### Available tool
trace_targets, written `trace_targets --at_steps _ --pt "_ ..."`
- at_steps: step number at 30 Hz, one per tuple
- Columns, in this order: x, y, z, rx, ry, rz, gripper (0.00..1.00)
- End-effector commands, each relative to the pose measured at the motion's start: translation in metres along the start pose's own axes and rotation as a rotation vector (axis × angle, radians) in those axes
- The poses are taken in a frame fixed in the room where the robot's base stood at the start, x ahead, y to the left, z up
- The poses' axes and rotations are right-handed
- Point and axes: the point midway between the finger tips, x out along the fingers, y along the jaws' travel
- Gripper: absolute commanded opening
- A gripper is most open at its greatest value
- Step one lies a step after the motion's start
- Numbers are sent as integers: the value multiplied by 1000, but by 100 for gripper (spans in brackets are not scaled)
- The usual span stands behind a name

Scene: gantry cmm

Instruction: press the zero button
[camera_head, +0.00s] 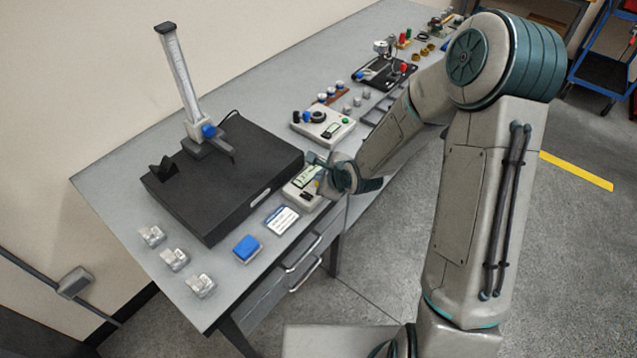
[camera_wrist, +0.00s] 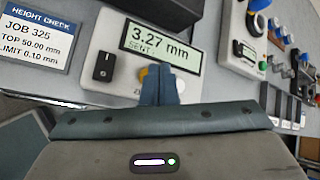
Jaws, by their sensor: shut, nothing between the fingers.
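The readout box (camera_head: 290,190) sits at the front edge of the bench, partly behind my gripper in the head view. In the wrist view the box (camera_wrist: 118,68) has a lit display (camera_wrist: 158,45) reading 3.27 mm and a black rocker switch (camera_wrist: 104,66). A yellow button (camera_wrist: 143,72) shows beside my fingers, mostly hidden by them; a cut-off label starting with Z is below it. My gripper (camera_wrist: 159,72) is shut and empty, its fingertips over the button area. I cannot tell whether they touch the button. In the head view my gripper (camera_head: 312,158) is at the box.
A height gauge (camera_head: 182,75) stands on a black plate (camera_head: 225,190) left of the box. A height check card (camera_wrist: 38,32), a blue block (camera_head: 247,248) and clear blocks (camera_head: 174,259) lie nearby. Another instrument box (camera_head: 323,125) stands beyond the readout.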

Motion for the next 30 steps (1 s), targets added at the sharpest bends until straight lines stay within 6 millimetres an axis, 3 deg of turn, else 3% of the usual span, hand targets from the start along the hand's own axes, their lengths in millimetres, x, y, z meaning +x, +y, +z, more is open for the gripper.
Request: trace_targets --at_steps 30 --pt "7 6 -5 0 -1 1 0"
